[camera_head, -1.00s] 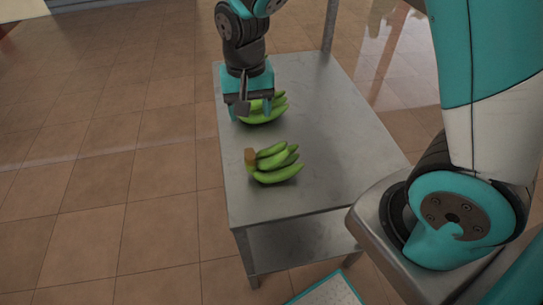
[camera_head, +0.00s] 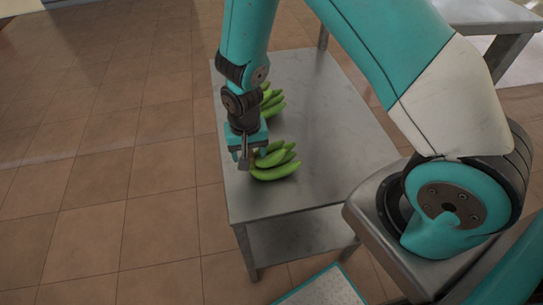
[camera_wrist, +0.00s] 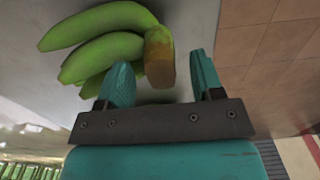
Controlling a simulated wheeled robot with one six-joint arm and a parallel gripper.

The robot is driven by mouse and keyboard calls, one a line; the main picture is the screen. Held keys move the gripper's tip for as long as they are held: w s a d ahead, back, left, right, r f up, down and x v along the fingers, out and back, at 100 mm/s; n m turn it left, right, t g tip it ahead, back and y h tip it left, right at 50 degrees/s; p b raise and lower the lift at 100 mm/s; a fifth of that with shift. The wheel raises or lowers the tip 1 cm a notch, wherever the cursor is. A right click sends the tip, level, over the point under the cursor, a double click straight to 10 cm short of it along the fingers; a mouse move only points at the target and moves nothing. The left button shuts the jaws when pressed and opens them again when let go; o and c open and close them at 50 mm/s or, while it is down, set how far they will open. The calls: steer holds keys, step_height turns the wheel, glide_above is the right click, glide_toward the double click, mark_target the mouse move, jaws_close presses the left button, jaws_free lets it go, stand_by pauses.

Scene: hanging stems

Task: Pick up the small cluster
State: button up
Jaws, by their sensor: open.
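A small cluster of green bananas (camera_head: 275,165) lies on the grey metal table, at its nearer part. In the wrist view the cluster (camera_wrist: 105,45) shows several green fingers joined at a brown cut stem (camera_wrist: 159,55). My gripper (camera_head: 247,160) is at the stem end, on the left of the cluster. In the wrist view my gripper (camera_wrist: 162,72) is open, with the brown stem between the two teal fingertips. I cannot tell whether either finger touches it. My gripper hides the stem in the head view.
A second green banana cluster (camera_head: 271,104) lies farther back on the table (camera_head: 330,120), partly hidden by my arm. The table's left edge is close to my gripper. The table's right side is clear. Another metal table (camera_head: 480,14) stands at the top right.

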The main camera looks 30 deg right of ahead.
jaws_close()
steer(key=shift+r, duration=0.15)
